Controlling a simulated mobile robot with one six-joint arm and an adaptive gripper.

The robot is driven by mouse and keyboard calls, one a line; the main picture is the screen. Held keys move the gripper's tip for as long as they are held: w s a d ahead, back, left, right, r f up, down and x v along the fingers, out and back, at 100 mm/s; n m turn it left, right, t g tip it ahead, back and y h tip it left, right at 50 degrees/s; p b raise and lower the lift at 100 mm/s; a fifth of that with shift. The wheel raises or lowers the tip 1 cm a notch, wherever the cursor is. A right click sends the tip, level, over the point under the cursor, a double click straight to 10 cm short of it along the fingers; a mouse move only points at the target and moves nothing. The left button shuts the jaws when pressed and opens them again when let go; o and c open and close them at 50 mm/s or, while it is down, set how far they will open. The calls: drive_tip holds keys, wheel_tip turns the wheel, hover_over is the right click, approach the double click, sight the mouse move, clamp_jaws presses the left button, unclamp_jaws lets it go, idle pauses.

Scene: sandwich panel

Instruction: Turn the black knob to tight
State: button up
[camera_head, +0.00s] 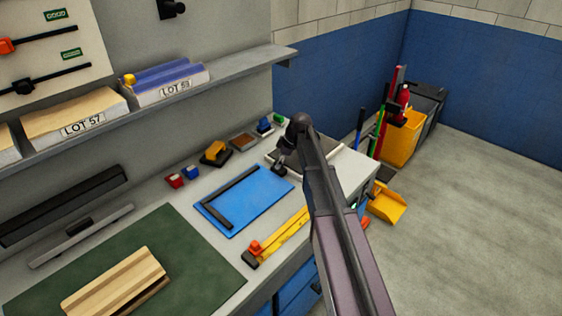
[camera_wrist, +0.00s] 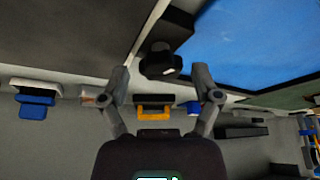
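A black knob (camera_wrist: 160,64) shows in the wrist view beyond my fingertips, near the centre line and close to the corner of a blue sheet (camera_wrist: 265,40). A black block (camera_wrist: 172,28) lies against it. In the head view a small dark piece (camera_head: 279,170), which looks like this knob, is by the right corner of the blue sheet (camera_head: 262,198). My gripper (camera_wrist: 160,80) is open and empty, its two fingers apart on either side of the knob's line. In the head view my gripper (camera_head: 284,154) is just above that corner, partly covered by my arm. No tight marking is readable.
A black bar (camera_head: 232,197) lies on the blue sheet. A shelf (camera_head: 232,69) runs above. Another black knob-like fitting (camera_head: 172,8) is on the wall.

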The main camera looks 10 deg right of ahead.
drive_tip(key=c, duration=0.8)
drive_tip(key=shift+o, duration=0.2)
drive_tip(key=shift+d, duration=0.1)
